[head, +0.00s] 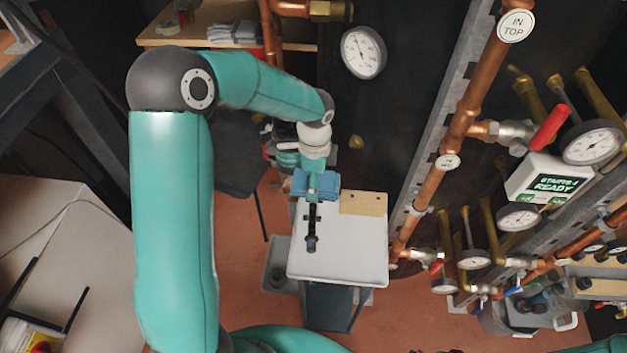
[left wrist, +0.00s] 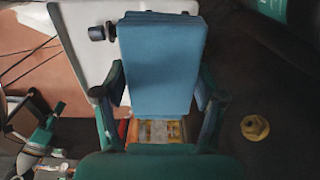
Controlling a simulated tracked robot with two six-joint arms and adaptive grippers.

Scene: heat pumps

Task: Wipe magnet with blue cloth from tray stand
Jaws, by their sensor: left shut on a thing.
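My left gripper (head: 316,178) is shut on the blue cloth (head: 318,190), a folded pad held over the far left part of the tray stand. In the left wrist view, the cloth (left wrist: 162,62) stands between the two fingers of my left gripper (left wrist: 160,103). The tray stand (head: 350,255) has a white top; its edge also shows in the left wrist view (left wrist: 85,75). A black piece with a rounded end (head: 312,243), perhaps the magnet, lies over the white top beside the cloth. Whether the cloth touches it is unclear. My right gripper is not in view.
A tan block (head: 363,203) sits at the tray's far right corner. Copper pipes with gauges (head: 592,145) and a status box (head: 545,180) stand close on the right. A wooden shelf (head: 290,45) is at the back. The front of the tray is clear.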

